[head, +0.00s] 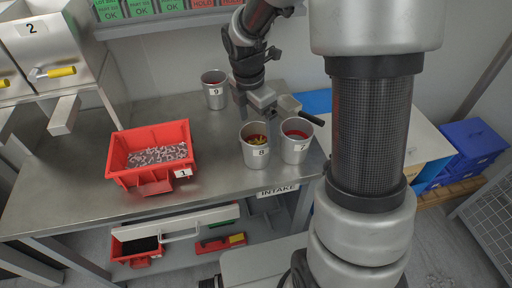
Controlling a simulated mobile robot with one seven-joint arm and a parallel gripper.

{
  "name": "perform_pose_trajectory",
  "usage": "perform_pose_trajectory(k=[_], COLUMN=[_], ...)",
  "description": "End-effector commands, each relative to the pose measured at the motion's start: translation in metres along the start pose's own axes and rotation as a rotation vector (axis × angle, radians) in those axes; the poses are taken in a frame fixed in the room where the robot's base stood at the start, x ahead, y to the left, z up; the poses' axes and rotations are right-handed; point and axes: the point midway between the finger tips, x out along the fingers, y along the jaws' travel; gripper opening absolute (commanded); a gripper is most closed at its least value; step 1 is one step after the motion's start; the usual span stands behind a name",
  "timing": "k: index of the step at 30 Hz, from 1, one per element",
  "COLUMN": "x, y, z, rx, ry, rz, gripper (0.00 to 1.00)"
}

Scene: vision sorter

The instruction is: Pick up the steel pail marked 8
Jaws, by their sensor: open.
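The steel pail marked 8 (256,155) stands upright on the steel bench near its front edge. Small yellowish and reddish pieces show inside it. My gripper (245,112) is open and hangs just behind and above this pail, slightly to its left. Its fingers are small in this view, and I cannot tell whether they touch the rim. The pail marked 7 (296,142) stands close on the right of pail 8, with reddish contents. The pail marked 9 (214,91) stands farther back on the left.
A red bin marked 1 (122,170) with grey pieces sits left on the steel bench (72,193). A dark-handled scoop (312,118) lies behind pail 7. My arm blocks the right side. Blue crates (465,147) stand far right. Bare bench lies between bin and pail 8.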

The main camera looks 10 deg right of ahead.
Motion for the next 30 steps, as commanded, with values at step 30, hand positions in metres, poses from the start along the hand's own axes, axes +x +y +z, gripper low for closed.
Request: perform_pose_trajectory(k=[30], x=[0.076], y=[-0.002], z=[-0.003], rx=[0.001], ry=[0.0], rz=[0.001], gripper=[0.8])
